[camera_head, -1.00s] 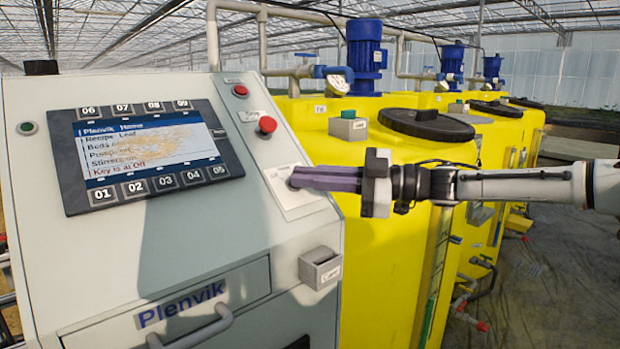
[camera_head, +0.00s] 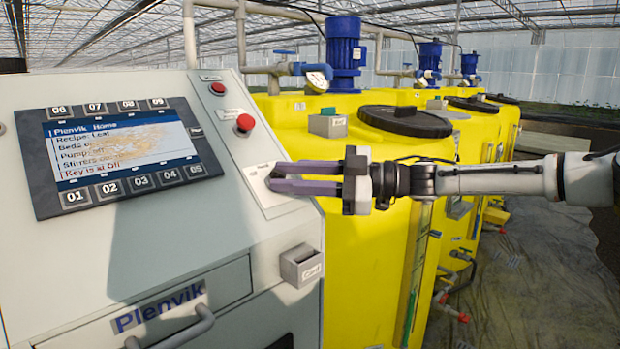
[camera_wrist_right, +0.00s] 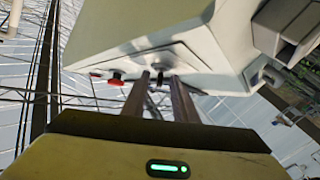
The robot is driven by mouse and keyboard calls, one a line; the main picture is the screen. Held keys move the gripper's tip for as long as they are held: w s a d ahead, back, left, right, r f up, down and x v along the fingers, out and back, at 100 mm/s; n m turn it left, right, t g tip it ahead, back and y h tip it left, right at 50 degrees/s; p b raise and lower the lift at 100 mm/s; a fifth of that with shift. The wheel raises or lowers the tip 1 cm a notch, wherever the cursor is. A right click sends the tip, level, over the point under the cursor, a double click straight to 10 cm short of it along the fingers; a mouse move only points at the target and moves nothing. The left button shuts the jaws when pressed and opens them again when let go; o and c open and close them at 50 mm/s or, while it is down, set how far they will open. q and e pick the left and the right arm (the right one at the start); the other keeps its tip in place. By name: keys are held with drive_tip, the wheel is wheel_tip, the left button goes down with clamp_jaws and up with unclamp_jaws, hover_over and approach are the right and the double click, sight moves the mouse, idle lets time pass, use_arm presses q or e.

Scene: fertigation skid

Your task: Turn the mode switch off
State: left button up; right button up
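The mode switch sits on a pale plate (camera_head: 262,192) on the right side of the grey sloping panel. In the head view my right gripper (camera_head: 274,178) reaches in from the right with its fingertips at this plate, and its two fingers show a gap. The right wrist view shows the fingers (camera_wrist_right: 160,85) apart, with a small dark knob (camera_wrist_right: 158,76) in line with the gap. I cannot tell whether the fingers touch it, and its setting is unclear. The screen (camera_head: 122,150) reads "Key is at Off". My left gripper is out of view.
A red mushroom button (camera_head: 245,122) and a smaller red button (camera_head: 217,88) are above the plate. A grey card holder (camera_head: 301,265) juts out below it. Yellow tanks (camera_head: 370,260) with blue motors stand right behind the panel.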

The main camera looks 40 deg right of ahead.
drive_tip(key=shift+s+d+r, duration=0.2)
drive_tip(key=shift+s+d, duration=0.25)
drive_tip(key=shift+d, duration=0.05)
drive_tip(key=v, duration=0.8)
drive_tip(key=shift+s+d+f, duration=0.15)
drive_tip(key=shift+s+f, duration=0.15)
drive_tip(key=shift+f, duration=0.05)
